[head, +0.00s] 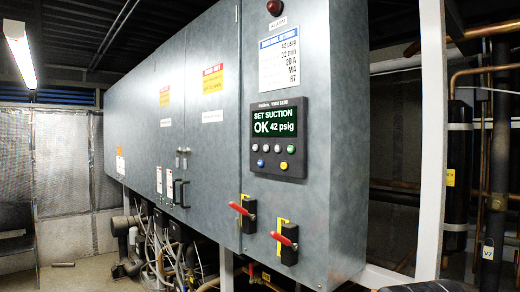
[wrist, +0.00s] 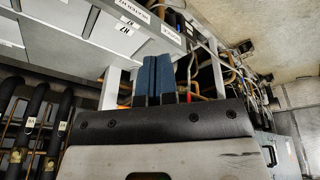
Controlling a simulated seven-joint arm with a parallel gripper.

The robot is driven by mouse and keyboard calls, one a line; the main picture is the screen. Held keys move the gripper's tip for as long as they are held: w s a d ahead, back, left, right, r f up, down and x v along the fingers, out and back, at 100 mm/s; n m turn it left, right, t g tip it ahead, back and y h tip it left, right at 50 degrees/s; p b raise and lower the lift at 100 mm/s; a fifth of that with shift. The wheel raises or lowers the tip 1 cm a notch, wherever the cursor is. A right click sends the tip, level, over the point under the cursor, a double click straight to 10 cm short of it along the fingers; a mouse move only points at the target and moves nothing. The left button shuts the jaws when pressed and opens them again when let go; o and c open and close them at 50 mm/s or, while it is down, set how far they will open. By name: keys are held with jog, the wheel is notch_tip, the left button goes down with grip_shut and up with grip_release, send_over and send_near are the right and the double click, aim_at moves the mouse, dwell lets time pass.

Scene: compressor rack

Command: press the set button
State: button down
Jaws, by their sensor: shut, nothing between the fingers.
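The control panel (head: 244,160) is a dark unit on the front of a grey cabinet in the head view. Its screen (head: 274,121) reads "SET SUCTION OK 42 psig". The button labels are too small to read, so I cannot tell which is set. My gripper (wrist: 155,60) shows in the wrist view with its blue fingers together and empty. The panel is not visible in the wrist view, and my gripper is apart from it.
Two red-handled switches (head: 286,236) stick out of the cabinet (head: 210,90) below the panel. A red lamp (head: 274,7) sits above. A white post (head: 431,140) and copper pipes stand at the right. Cables and pipes hang under the cabinet.

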aim_at(255, 148)
jog(key=w+a+r+n+t+h, duration=0.1)
jog(key=w+a+r+n, duration=0.4)
jog(key=w+r, duration=0.65)
jog(key=w+a+r+n+t+h, duration=0.1)
jog(key=w+a+r+n, duration=0.4)
jog(key=w+a+r, duration=0.6)
jog(key=w+a+r+n+t+h, duration=0.1)
jog(key=w+a+r+n+t, duration=0.3)
jog(key=w+a+r, duration=0.8)
jog(key=a+r+n, duration=0.1)
jog(key=a+r, duration=0.1)
jog(key=a, duration=0.4)
jog(key=w+d, duration=0.6)
